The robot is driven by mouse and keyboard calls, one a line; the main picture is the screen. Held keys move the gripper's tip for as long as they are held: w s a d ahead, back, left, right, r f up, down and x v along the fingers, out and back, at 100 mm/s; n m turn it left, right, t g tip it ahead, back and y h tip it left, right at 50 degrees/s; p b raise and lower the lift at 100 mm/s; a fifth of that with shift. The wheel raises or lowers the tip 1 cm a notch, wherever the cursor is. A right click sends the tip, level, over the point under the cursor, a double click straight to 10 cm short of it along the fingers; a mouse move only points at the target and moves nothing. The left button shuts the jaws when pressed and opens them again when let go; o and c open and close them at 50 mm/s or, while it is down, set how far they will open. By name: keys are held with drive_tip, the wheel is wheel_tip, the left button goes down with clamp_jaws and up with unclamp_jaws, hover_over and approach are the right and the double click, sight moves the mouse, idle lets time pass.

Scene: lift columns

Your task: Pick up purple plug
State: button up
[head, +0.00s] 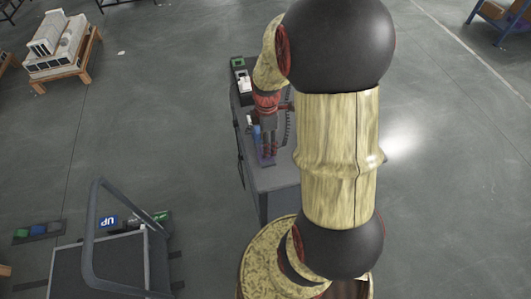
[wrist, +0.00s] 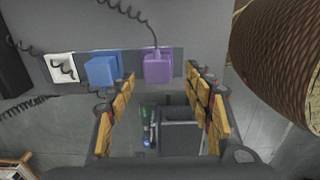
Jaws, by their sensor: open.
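The purple plug (wrist: 158,66) is a block with a dark cord running up from it, on a dark strip of the grey table. In the wrist view my open gripper (wrist: 161,76) has one finger to each side of the plug, with gaps between. Nothing is held. In the head view my gripper (head: 269,153) points down over the table, and a bit of purple (head: 266,163) shows by its fingertips. My arm hides part of the table there.
A blue plug (wrist: 102,71) and a white block (wrist: 61,67) sit in the same row, left of the purple plug. Coiled dark cords lie close by. In the head view the grey table (head: 272,179) has a bare front part. A framed platform (head: 112,262) stands at the lower left.

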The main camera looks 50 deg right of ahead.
drive_tip(key=f+b, duration=0.1)
drive_tip(key=f, duration=0.1)
drive_tip(key=f+b, duration=0.1)
drive_tip(key=f, duration=0.2)
drive_tip(key=shift+w+f, duration=0.2)
drive_tip(key=shift+f, duration=0.1)
drive_tip(key=shift+r, duration=0.1)
drive_tip(key=c, duration=0.4)
drive_tip(key=c, duration=0.7)
drive_tip(key=shift+c, duration=0.5)
drive_tip(key=shift+r, duration=0.1)
